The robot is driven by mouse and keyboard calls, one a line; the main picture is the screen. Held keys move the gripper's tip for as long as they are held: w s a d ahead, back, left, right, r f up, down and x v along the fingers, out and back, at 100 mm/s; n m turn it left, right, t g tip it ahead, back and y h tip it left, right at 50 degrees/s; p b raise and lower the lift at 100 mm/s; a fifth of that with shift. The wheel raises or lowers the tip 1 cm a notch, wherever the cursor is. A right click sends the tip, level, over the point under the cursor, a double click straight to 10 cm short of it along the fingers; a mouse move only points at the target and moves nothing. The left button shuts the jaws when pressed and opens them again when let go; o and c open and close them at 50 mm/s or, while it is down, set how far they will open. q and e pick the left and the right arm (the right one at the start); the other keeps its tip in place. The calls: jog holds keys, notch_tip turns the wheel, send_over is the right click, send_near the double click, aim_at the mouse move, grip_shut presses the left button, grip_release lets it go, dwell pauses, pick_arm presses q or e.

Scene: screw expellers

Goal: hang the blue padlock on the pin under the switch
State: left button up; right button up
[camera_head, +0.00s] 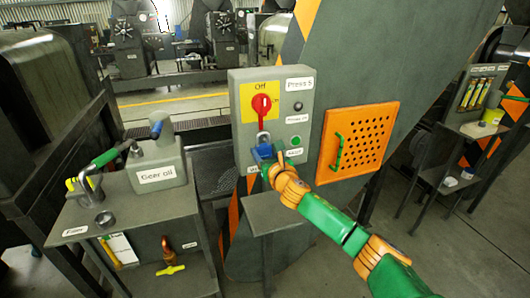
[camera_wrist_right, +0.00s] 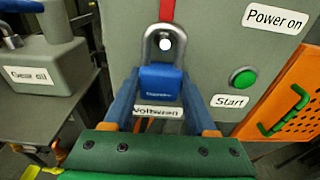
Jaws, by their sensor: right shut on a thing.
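The blue padlock (camera_head: 264,151) is upright at the front of the grey switch box, below the red switch (camera_head: 261,106) on its yellow plate. My right gripper (camera_head: 268,160) is shut on its body from below. In the right wrist view the padlock body (camera_wrist_right: 162,86) sits between the blue fingers of the right gripper (camera_wrist_right: 161,90), with its metal shackle (camera_wrist_right: 150,52) pointing up. The bright round end of the pin (camera_wrist_right: 166,44) shows inside the shackle loop. I cannot tell how deep the pin reaches through it. My left gripper is not in view.
The box (camera_head: 241,140) also carries a green start button (camera_head: 296,141) and labels. An orange perforated panel (camera_head: 370,135) with a green handle is to the right. A gear oil can (camera_head: 157,165) stands on a metal bench at left. A small grey table (camera_head: 273,215) is below the box.

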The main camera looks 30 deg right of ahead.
jog(key=shift+f, duration=0.15)
jog(key=o, duration=1.2)
jog(key=shift+o, duration=0.8)
jog(key=shift+d, duration=0.2)
jog(key=shift+a, duration=0.1)
jog(key=shift+o, duration=0.6)
jog(key=shift+a, duration=0.15)
